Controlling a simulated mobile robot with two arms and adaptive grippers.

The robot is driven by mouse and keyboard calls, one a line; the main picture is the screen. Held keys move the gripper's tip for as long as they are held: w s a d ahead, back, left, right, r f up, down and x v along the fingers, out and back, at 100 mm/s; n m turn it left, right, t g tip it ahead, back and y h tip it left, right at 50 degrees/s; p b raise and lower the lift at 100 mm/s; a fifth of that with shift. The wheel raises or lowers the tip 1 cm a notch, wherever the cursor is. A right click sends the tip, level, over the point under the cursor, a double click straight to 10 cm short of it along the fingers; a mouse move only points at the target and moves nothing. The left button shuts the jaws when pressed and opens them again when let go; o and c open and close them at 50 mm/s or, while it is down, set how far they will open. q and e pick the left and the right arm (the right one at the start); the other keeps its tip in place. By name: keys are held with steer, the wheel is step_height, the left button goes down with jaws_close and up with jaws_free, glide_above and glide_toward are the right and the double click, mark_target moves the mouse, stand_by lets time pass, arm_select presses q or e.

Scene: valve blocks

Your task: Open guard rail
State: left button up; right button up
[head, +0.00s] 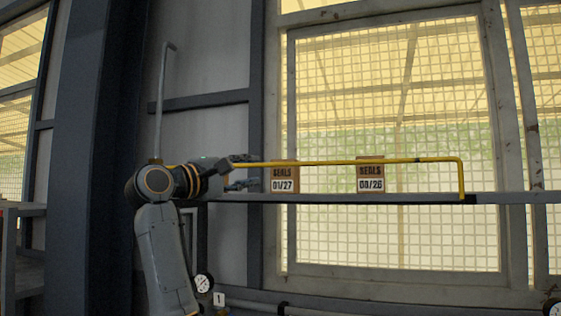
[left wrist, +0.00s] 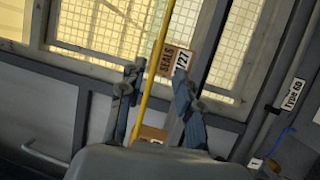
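The yellow guard rail (head: 400,161) runs level above the grey shelf and bends down at its right end. My left gripper (head: 252,170) is at the rail's left end, with one finger near rail height and the other below it. In the left wrist view the rail (left wrist: 150,78) passes between the two spread fingers of my left gripper (left wrist: 157,75), closer to the left finger. The fingers are apart; whether either touches the rail is unclear. My right gripper is in neither view.
Boxes marked SEALS 01/27 (head: 285,179) and SEALS 08/26 (head: 370,176) stand on the shelf (head: 330,198) by the rail. A mesh window (head: 430,100) is behind. A thin grey pipe (head: 161,100) rises behind my left arm. A gauge (head: 203,282) sits below.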

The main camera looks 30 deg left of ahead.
mark_target(279, 165)
arm_select(q)
steer(key=p+x, duration=0.2)
steer(key=x, duration=0.3)
steer(key=p+x, duration=0.3)
steer(key=x, duration=0.2)
steer(key=shift+d+r+p, duration=0.1)
steer(key=shift+r+p, duration=0.1)
steer(key=shift+p, duration=0.1)
steer(key=shift+w+f, duration=0.1)
steer(key=shift+w, duration=0.5)
jaws_close()
